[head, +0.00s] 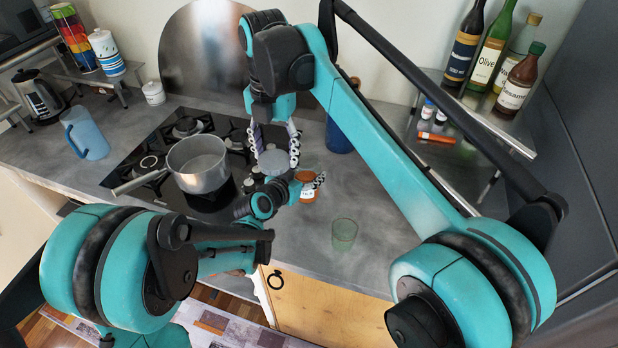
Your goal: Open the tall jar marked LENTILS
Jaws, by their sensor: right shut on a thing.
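A jar (308,193) with orange-brown contents and a small pale label stands on the counter near the middle. The label is too small to read. Its top looks uncovered and shows orange. My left gripper (305,186) reaches in low from the left, with its fingers closed around the jar's sides. My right gripper (273,145) points down, above and left of the jar. It is shut on a round grey lid (273,162), which is apart from the jar. The lid partly hides things behind it.
A grey saucepan (198,163) sits on the black hob (128,170), close left of the grippers. A clear green glass (344,233) stands near the front edge. A blue container (339,135) is behind my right arm. Bottles (490,60) stand on the right shelf. Counter right of the glass is clear.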

